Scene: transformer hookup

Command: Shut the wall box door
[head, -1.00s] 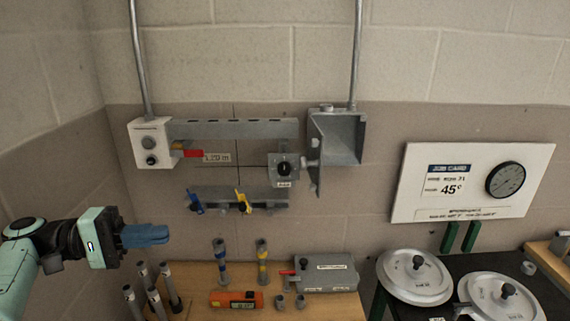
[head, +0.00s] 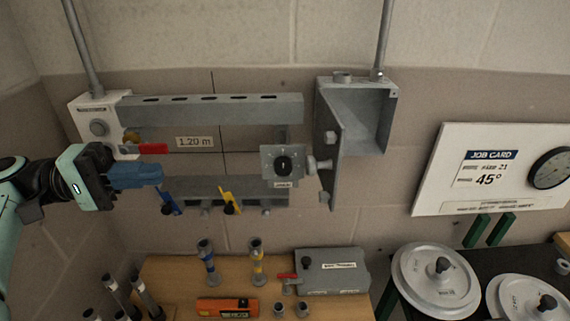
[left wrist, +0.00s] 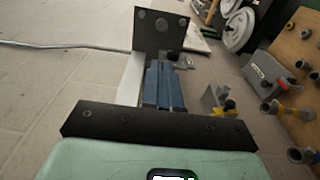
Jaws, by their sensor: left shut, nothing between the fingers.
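The grey wall box (head: 382,120) hangs on the wall under a conduit in the head view, right of the centre. Its interior is visible. Its door (head: 333,175) stands open, sticking out from the box's left side, with a small round fitting on it. My left gripper (head: 160,174) is at the left, its blue fingers together and empty, well to the left of the door and apart from it. The blue fingers also show in the left wrist view (left wrist: 163,88), below a dark plate that I cannot identify for sure. My right gripper is out of view.
Below are blue and yellow handles, a wooden bench (head: 175,270) and a grey case (head: 335,270). A job card board (head: 490,170) is at the right.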

